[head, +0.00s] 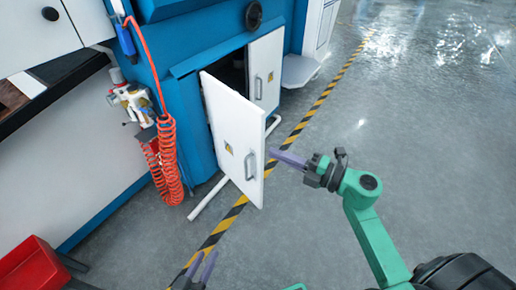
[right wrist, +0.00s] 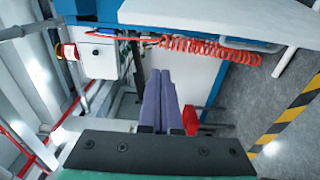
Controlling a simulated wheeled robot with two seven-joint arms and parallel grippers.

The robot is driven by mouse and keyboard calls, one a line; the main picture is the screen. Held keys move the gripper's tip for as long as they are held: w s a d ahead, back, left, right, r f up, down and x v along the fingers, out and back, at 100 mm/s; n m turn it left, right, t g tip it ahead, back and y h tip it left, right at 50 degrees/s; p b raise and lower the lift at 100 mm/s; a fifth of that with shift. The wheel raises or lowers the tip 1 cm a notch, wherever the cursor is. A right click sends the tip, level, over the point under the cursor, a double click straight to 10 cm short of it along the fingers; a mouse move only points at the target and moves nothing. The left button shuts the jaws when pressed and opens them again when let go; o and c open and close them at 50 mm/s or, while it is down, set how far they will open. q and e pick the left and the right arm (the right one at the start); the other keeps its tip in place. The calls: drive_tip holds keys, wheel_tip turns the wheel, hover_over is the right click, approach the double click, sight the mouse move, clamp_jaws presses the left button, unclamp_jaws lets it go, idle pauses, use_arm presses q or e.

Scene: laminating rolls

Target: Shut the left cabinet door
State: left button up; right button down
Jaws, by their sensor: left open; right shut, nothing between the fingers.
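The left cabinet door (head: 222,120) is a white panel with a grey handle (head: 250,165) and a small yellow label. It stands ajar, swung out from the blue cabinet, with a dark gap behind its upper edge. My right gripper (head: 275,154) is shut and empty, its purple fingertips close to the door's free edge near the handle; I cannot tell whether they touch. Its closed fingers also show in the right wrist view (right wrist: 160,95). My left gripper (head: 205,261) is open and empty at the bottom of the head view, below the door and apart from it.
The right cabinet door (head: 266,72) sits behind the left one. A coiled orange hose (head: 168,150) hangs left of the doors and shows in the right wrist view (right wrist: 215,50). A red bin (head: 32,268) is at lower left. Yellow-black floor tape (head: 228,218) passes below; open floor lies right.

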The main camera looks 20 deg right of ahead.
sight(262, 136)
drive_tip(key=w+a+b, duration=0.1)
drive_tip(key=w, duration=0.1)
drive_tip(key=w+a+b, duration=0.1)
drive_tip(key=w, duration=0.2)
drive_tip(key=w+b, duration=0.1)
drive_tip(key=w, duration=0.2)
drive_tip(key=shift+a+f, duration=0.1)
drive_tip(key=shift+a, duration=0.3)
drive_tip(key=shift+w+d, duration=0.1)
drive_tip(key=shift+d, duration=0.3)
use_arm(q)
drive_tip(key=shift+t, duration=0.3)
wheel_tip(262, 136, down, 4)
